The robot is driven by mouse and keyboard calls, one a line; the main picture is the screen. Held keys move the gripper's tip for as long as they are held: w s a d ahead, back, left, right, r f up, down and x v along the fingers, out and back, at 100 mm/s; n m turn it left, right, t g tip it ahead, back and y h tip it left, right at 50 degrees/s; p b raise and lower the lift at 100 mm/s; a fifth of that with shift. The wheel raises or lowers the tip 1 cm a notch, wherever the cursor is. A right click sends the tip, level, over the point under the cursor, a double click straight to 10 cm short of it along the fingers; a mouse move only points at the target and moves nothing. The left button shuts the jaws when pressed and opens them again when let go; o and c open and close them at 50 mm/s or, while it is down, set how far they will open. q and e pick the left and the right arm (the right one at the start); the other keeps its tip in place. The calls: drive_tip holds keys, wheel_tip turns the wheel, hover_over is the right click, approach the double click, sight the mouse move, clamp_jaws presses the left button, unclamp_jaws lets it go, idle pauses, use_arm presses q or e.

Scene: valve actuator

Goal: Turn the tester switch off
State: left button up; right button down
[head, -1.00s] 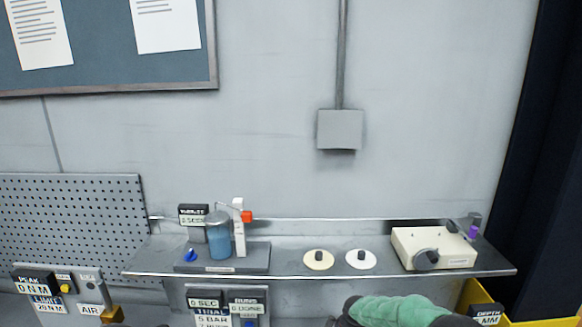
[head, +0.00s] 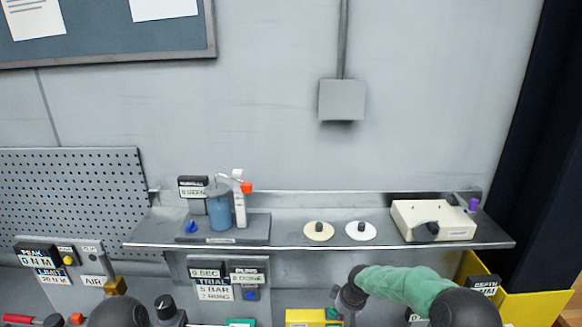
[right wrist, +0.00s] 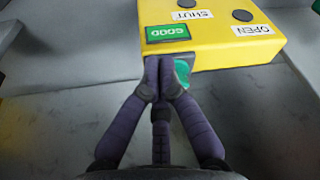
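A yellow box (right wrist: 210,38) with a green GOOD display (right wrist: 168,33) and SHUT and OPEN labels fills the top of the right wrist view. A teal-green part (right wrist: 182,74) shows at its front edge, partly hidden behind my fingers; I cannot tell its position. My right gripper (right wrist: 160,75) has its purple fingers together at the box's front edge; I see nothing between them, and cannot tell whether they touch the teal part. In the head view the yellow box (head: 304,317) is cut off at the bottom edge, beside my right wrist. My left gripper is not clearly seen.
A metal shelf (head: 290,236) carries a blue jar (head: 219,210), two round discs and a cream box (head: 415,222) with a dark knob. Labelled display panels (head: 208,275) are below it. A yellow bin (head: 530,303) stands at the right.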

use_arm(q)
drive_tip(key=shift+r+p, duration=1.35)
use_arm(e)
drive_tip(key=v, duration=0.4)
drive_tip(key=w+v, duration=0.1)
drive_tip(key=shift+s+a+r, duration=0.15)
drive_tip(key=shift+a+r, duration=0.1)
drive_tip(key=shift+r, duration=0.25)
use_arm(q)
drive_tip(key=shift+s+f, duration=0.1)
use_arm(e)
drive_tip(key=shift+f, duration=0.1)
